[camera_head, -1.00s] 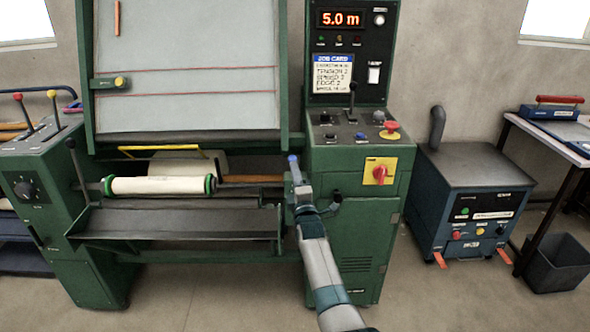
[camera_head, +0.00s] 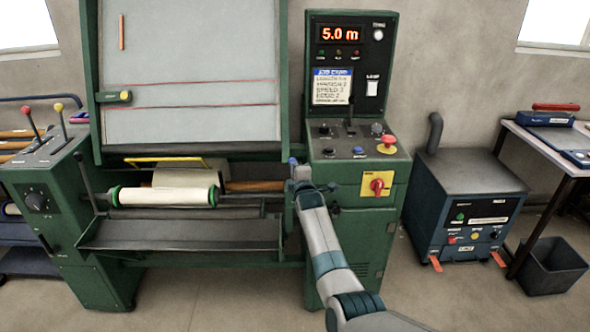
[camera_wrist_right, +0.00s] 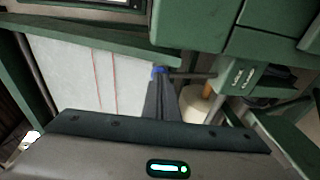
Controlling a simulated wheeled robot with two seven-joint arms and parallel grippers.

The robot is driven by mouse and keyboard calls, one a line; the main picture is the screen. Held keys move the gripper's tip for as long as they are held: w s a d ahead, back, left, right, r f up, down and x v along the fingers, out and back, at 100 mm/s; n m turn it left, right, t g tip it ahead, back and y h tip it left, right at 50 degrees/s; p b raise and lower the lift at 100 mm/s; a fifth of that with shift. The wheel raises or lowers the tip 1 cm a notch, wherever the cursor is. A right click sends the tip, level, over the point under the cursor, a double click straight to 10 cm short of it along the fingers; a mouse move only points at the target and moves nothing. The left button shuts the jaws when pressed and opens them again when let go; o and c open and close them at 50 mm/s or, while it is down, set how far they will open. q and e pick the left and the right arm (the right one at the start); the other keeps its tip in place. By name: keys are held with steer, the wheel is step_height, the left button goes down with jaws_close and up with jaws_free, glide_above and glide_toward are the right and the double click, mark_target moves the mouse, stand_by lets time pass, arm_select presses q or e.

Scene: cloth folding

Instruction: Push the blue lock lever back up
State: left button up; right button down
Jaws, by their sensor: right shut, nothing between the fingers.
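The blue-tipped lock lever (camera_head: 292,160) stands at the right end of the roll on the green machine. Its blue tip (camera_wrist_right: 158,71) also shows in the right wrist view, just beyond my fingertips. My right gripper (camera_head: 299,174) is at the lever, with its arm coming in from the lower right. In the wrist view its dark fingers (camera_wrist_right: 161,88) are shut with nothing between them. They look touching or very close to the blue tip; I cannot tell which. The lever's lower part is hidden by my gripper. My left gripper is not in view.
A white cloth roll (camera_head: 165,196) with green ends lies left of my gripper, above a metal tray (camera_head: 180,234). The control cabinet (camera_head: 350,230), with a red switch on a yellow plate (camera_head: 377,186), stands close right. A blue unit (camera_head: 465,190) stands farther right.

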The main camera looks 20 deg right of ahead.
mark_target(294, 159)
steer(key=w, duration=0.1)
steer(key=w+g, duration=0.1)
steer(key=w+d+r+b, duration=0.1)
steer(key=shift+w+g, duration=0.3)
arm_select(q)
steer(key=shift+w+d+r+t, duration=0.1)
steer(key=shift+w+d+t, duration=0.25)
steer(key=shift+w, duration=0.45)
arm_select(e)
steer(key=shift+r, duration=0.35)
steer(key=shift+w+d+r, duration=0.1)
steer(key=shift+r, duration=0.1)
